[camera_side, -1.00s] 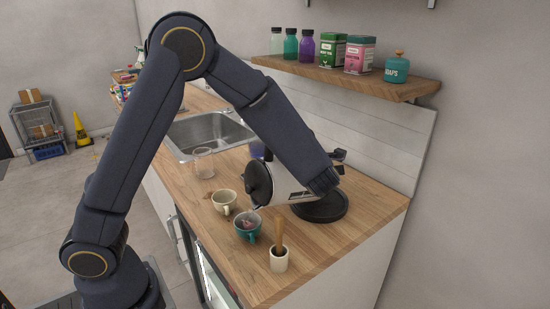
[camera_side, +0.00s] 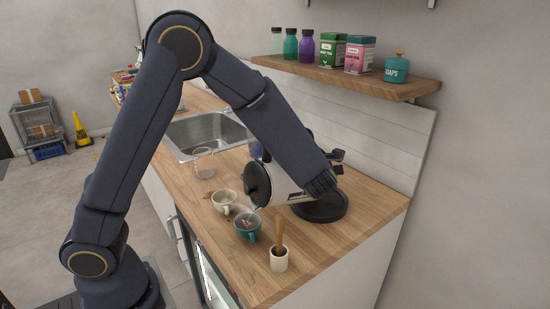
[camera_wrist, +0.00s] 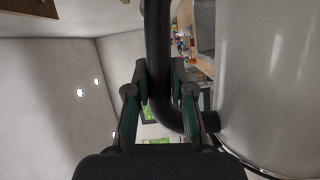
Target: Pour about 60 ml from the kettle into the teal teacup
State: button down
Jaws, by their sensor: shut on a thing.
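The kettle (camera_side: 283,188), pale with a black lid, is tilted on its side above the counter, its lid end toward the left. My gripper (camera_wrist: 161,92) is shut on its black handle (camera_wrist: 158,40); the pale kettle body (camera_wrist: 270,80) fills the right of the wrist view. In the side view my arm hides the handle and part of the kettle. The teal teacup (camera_side: 247,227) stands upright on the counter just below and left of the kettle, with something dark reddish inside. No stream of liquid is visible.
A cream cup (camera_side: 224,202) stands behind the teal teacup, and a white pot with a wooden handle (camera_side: 279,260) stands in front. A clear glass (camera_side: 203,163) is near the sink (camera_side: 208,132). The black kettle base (camera_side: 322,208) is to the right. A shelf (camera_side: 345,77) hangs above.

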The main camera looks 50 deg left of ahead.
jog(key=w+m, duration=0.1)
jog(key=w, duration=0.2)
jog(key=w+m+g, duration=0.1)
jog(key=w, duration=0.2)
jog(key=shift+a+r+h, duration=0.1)
jog(key=shift+r+h, duration=0.05)
jog(key=shift+h, duration=0.15)
jog(key=shift+w+m, duration=0.55)
jog(key=shift+m, duration=0.05)
dwell(1.1)
